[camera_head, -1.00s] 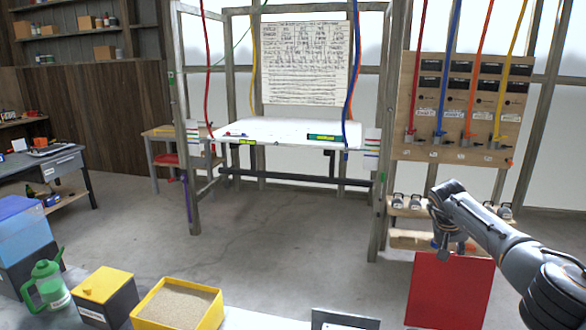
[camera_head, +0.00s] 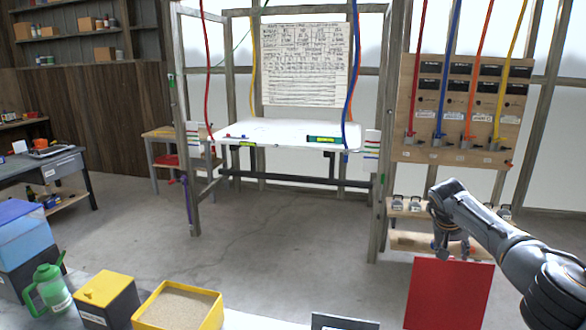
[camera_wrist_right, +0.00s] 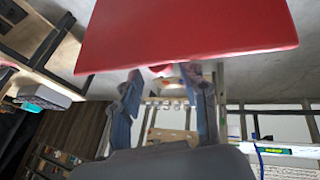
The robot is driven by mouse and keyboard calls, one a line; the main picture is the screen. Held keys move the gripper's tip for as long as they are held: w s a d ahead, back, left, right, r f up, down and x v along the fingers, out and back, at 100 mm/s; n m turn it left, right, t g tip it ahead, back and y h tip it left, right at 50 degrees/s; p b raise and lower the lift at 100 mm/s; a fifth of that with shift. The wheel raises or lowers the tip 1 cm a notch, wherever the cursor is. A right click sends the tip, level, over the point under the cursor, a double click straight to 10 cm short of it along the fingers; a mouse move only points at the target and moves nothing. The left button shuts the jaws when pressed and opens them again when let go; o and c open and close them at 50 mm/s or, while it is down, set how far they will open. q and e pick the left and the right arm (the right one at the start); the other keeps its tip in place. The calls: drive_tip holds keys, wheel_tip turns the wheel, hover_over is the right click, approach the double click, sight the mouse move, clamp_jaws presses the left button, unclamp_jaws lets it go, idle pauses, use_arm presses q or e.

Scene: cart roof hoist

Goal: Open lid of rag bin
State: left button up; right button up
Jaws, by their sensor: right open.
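A flat red panel (camera_head: 448,293), which looks like the lid of the rag bin, shows at the lower right of the head view. The bin's body under it cannot be made out. My right gripper (camera_head: 455,249) is just beyond the panel's far edge, pointing down with its fingers apart. In the right wrist view the red panel (camera_wrist_right: 185,35) fills the top, and its edge lies close to the tips of my open right gripper (camera_wrist_right: 162,74). Nothing is seen held; whether the fingers touch the edge cannot be told. My left gripper is not in view.
A sand-filled yellow box (camera_head: 180,307), a black box with a yellow lid (camera_head: 107,300) and a green can (camera_head: 48,288) stand at the near left. A wooden hose board (camera_head: 456,105) stands behind my right arm. The middle floor is clear.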

drive_tip(key=shift+r+p, duration=2.35)
drive_tip(key=shift+r, duration=0.85)
drive_tip(key=shift+s, duration=0.1)
drive_tip(key=shift+f, duration=0.1)
